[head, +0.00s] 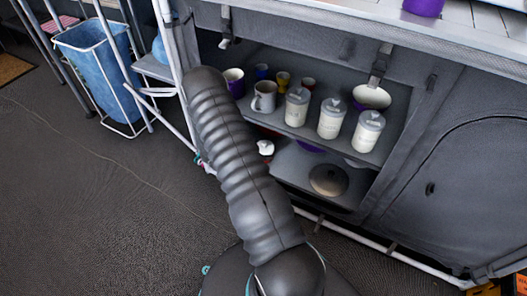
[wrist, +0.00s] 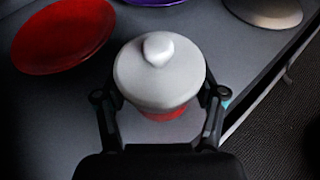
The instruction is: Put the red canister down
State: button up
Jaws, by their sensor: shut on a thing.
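The red canister (wrist: 165,113) has a pale grey lid with a knob, and its red side shows just below the lid in the wrist view. My gripper (wrist: 160,94) is shut on it, with one finger on each side. The canister stands upright over the grey lower shelf (wrist: 55,108). The wrist view looks down on the lid, so I cannot tell whether its base touches the shelf. In the head view a small white lid with a little red (head: 266,148) shows beside my arm at the lower shelf. My gripper is hidden there.
A red plate (wrist: 62,36) lies left of the canister, a purple dish is at the top edge, and a grey domed thing (wrist: 264,10) is at right. The upper shelf holds mugs and three white lidded jars (head: 331,118). The shelf's front edge is at right in the wrist view.

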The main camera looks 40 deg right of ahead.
jog(key=shift+f, duration=0.2)
jog(key=o, duration=1.2)
